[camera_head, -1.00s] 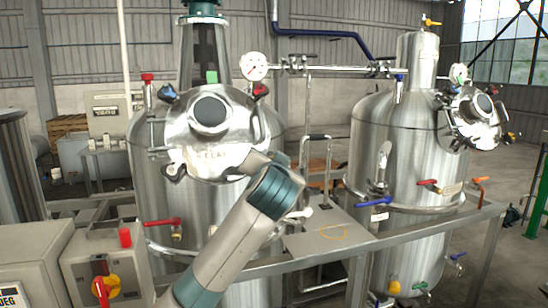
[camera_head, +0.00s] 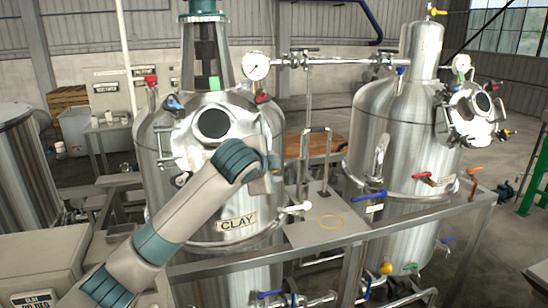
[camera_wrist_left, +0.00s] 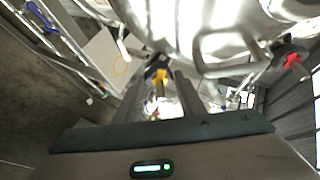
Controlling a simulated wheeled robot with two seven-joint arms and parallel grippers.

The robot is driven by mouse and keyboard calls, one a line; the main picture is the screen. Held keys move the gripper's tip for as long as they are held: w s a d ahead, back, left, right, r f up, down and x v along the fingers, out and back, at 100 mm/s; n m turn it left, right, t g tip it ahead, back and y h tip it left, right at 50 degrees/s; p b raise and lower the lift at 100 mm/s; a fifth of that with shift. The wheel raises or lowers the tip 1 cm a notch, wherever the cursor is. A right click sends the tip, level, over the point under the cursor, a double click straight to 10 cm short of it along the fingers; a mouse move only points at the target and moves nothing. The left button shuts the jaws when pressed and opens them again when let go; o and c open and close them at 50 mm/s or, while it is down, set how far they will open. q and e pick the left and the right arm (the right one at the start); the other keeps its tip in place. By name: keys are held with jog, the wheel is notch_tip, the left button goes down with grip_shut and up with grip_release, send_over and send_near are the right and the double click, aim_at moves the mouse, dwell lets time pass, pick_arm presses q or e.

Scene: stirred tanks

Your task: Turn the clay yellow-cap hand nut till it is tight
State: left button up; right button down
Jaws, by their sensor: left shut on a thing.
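The clay tank (camera_head: 160,190) is the left steel vessel, with a CLAY plate (camera_head: 237,222) on its front. Its round lid (camera_head: 180,138) has a dark sight glass (camera_head: 213,123) and faces me. Blue and red caps show around the lid in the head view. My left arm crosses the lid's lower right, and its wrist hides the fingers there. In the left wrist view my left gripper (camera_wrist_left: 164,100) is shut on the yellow-cap hand nut (camera_wrist_left: 160,75), whose yellow top shows between the fingers. How far the nut is screwed on cannot be told. My right gripper is not in view.
A pressure gauge (camera_head: 257,65) and a pipe stand behind the clay tank. A second steel tank (camera_head: 385,150) with a similar lid is at right. A metal platform (camera_head: 325,218) and frame rails lie between them. A handle loop (camera_wrist_left: 230,50) is close to the gripper's right.

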pick_arm(q)
jog(key=shift+m+g, duration=1.1)
jog(key=shift+m, duration=0.7)
jog(key=o, duration=1)
jog(key=shift+o, duration=0.2)
jog(key=shift+r, duration=0.1)
jog(key=b+v, duration=0.7)
jog(key=v, duration=1)
jog(key=shift+d+r, duration=0.2)
jog(key=shift+d, duration=0.1)
